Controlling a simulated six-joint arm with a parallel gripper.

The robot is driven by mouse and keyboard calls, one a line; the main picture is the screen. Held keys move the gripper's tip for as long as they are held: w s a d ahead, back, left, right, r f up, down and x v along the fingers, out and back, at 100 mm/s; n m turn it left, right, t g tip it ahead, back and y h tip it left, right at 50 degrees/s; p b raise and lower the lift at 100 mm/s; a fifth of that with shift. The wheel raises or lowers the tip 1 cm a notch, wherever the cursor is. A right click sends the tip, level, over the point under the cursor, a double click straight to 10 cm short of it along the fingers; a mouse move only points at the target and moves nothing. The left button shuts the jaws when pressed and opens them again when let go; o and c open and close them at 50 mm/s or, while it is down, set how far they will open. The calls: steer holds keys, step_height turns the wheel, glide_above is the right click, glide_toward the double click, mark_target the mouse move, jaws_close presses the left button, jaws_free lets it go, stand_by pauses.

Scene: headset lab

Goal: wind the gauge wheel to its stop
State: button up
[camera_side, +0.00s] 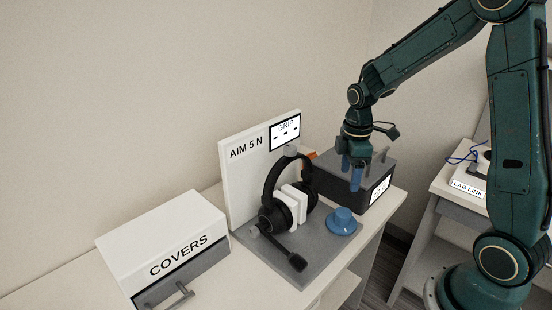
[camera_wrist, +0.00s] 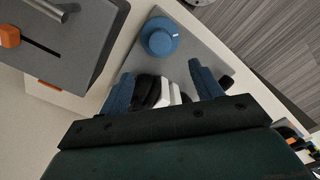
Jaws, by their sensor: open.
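The blue gauge wheel (camera_side: 343,221) sits on the right front part of the grey base plate (camera_side: 296,262). It also shows near the top of the wrist view (camera_wrist: 159,37), with a small white mark on its rim. My gripper (camera_side: 353,176) is open and empty, raised above the wheel and a little behind it. In the wrist view its two blue fingers (camera_wrist: 163,85) stand apart and the wheel lies beyond them, untouched. A black headset (camera_side: 275,195) with white pads between its cups stands on the plate. The upright panel reads "AIM 5 N", and its display (camera_side: 285,132) reads "GRIP" with dashes.
A dark grey box (camera_side: 371,178) with a lever and a small screen stands behind the wheel, close to my gripper. A white "COVERS" box (camera_side: 165,246) with a drawer handle is at the left. The table's front edge runs close past the wheel.

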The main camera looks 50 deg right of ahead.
mark_target(343, 212)
stand_by(0.3)
steer(key=shift+f, duration=6.9)
steer(key=shift+c, duration=0.2)
steer(key=c, duration=0.9)
